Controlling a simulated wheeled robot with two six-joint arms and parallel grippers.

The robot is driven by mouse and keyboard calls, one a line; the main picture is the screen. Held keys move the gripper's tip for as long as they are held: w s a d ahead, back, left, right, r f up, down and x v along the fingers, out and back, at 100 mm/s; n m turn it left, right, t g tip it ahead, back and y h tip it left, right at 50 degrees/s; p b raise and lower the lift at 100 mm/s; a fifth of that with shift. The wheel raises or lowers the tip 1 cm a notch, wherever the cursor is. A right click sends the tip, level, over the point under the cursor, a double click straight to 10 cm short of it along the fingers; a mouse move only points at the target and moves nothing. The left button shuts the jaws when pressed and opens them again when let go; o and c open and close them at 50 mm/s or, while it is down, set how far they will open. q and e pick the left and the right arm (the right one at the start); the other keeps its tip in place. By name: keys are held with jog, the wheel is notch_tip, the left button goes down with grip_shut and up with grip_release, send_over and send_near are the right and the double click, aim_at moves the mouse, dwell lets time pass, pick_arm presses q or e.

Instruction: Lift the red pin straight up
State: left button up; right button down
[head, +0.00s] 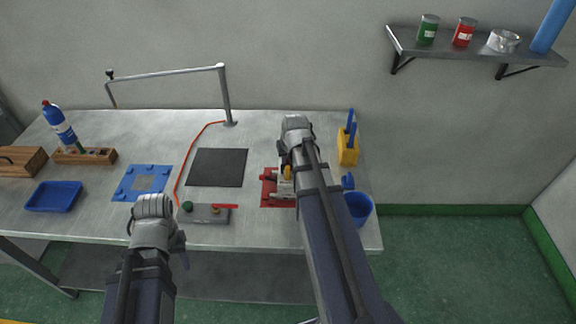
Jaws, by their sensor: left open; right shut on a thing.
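A red fixture (268,202) with metal parts lies at the right of the bench, partly hidden by my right arm. A red piece (266,177), seemingly the red pin, shows at its left side. A brass-coloured part (288,172) stands beside it. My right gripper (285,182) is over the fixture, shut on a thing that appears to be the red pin. The arm hides most of its jaws, so contact and height are unclear. My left gripper (183,243) is open at the bench's front edge, mostly hidden by its wrist, apart from the fixture.
A grey block with a green knob (204,214) sits between my arms. A black mat (217,167), blue plate (143,183) and blue tray (54,196) lie further left. A yellow holder (348,150) and blue cup (358,210) stand close right of my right arm.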

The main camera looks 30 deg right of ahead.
jog(key=shift+r, duration=0.1)
dwell(0.4)
notch_tip(320, 180, up, 10)
jog(key=p, duration=1)
